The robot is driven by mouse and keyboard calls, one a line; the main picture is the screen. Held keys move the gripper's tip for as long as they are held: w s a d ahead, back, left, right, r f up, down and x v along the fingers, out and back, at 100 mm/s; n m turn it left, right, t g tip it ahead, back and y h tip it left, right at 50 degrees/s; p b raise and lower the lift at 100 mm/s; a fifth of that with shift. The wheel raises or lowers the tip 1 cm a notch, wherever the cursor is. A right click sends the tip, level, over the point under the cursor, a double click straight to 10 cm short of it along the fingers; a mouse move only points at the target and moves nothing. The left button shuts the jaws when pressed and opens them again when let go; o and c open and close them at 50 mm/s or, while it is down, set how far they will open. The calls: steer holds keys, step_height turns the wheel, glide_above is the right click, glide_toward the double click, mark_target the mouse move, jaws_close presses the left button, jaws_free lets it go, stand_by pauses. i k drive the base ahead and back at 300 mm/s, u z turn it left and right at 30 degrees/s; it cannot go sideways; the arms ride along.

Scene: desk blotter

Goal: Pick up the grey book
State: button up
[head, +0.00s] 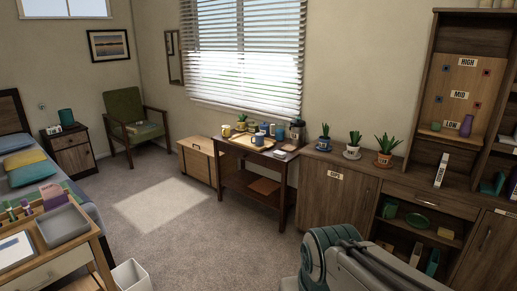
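No thing in the head view is clearly the grey book. A pale upright slab (441,170) with dark markings stands on the wooden cabinet at the right; it may be a book, but it is too small to tell. A flat grey rectangular thing (63,226), which looks like a shallow tray, lies on the desk (45,278) at the lower left. My arm shows at the bottom, right of centre, but my gripper is out of view.
A white bin (131,277) stands beside the desk. A small table (259,168) with mugs stands under the window, next to a wooden chest (198,162). Potted plants (385,158) line the cabinet (338,198). The carpet (215,240) in the middle is clear.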

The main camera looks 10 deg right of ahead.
mark_target(444, 160)
steer(key=z, duration=0.2)
steer(key=i, duration=2)
steer(key=z, duration=1.2)
steer(key=i, duration=1.4)
steer(key=z, duration=1.15)
steer(key=i, duration=0.5)
steer(key=z, duration=0.2)
